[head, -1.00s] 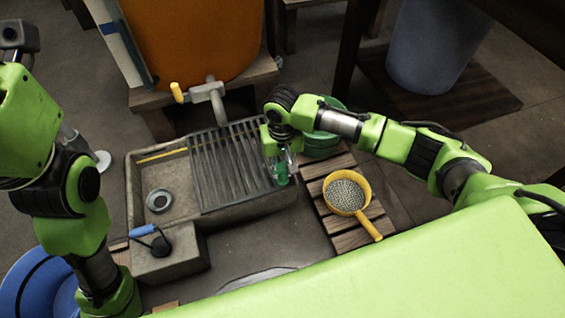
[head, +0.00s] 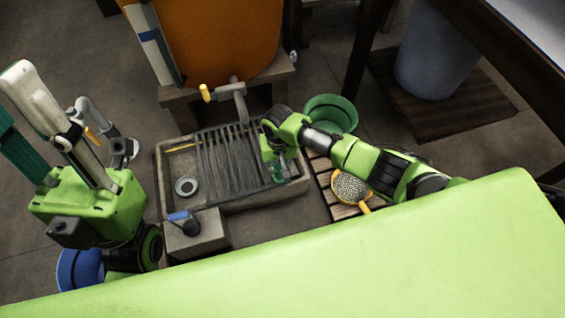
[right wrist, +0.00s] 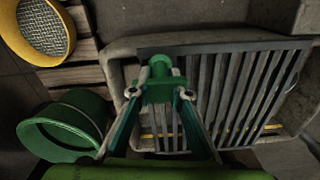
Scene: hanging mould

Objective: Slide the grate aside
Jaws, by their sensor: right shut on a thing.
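The dark slatted grate (head: 228,165) lies across the stone basin (head: 235,205); the basin's left end is uncovered. The grate also shows in the right wrist view (right wrist: 225,85). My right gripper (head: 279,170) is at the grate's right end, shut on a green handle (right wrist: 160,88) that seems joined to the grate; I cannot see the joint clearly. In the right wrist view, both fingers of my right gripper (right wrist: 161,90) flank the handle. My left gripper (head: 40,115) is raised at the left, away from the basin; its closing is unclear.
A round ring (head: 186,186) lies in the basin's open left end. A tap (head: 225,92) stands behind the basin. A blue tub (head: 78,270) is at the lower left.

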